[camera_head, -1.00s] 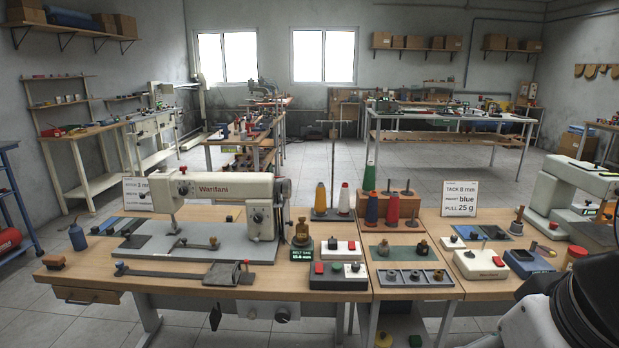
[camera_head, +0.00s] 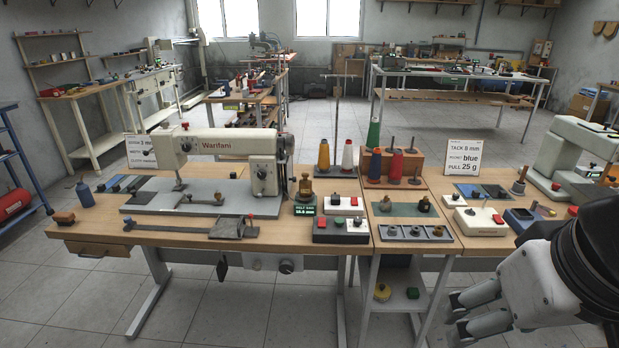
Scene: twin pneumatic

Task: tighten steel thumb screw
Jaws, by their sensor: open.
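A white Warifani sewing machine (camera_head: 222,146) stands on a grey bed plate (camera_head: 140,208) at the left of the wooden bench. Small screw-like knobs show at a bar (camera_head: 203,200) on the plate and on the machine head. They are too small to tell which is the steel thumb screw. My gripper (camera_head: 458,316) is at the lower right, its fingers pointing left. It is open, with nothing seen between the fingers. It is in front of the bench and below its top, well apart from the machine.
A shelf (camera_head: 398,298) sits beneath. A second pale machine (camera_head: 570,150) stands at right. The floor before the bench is clear.

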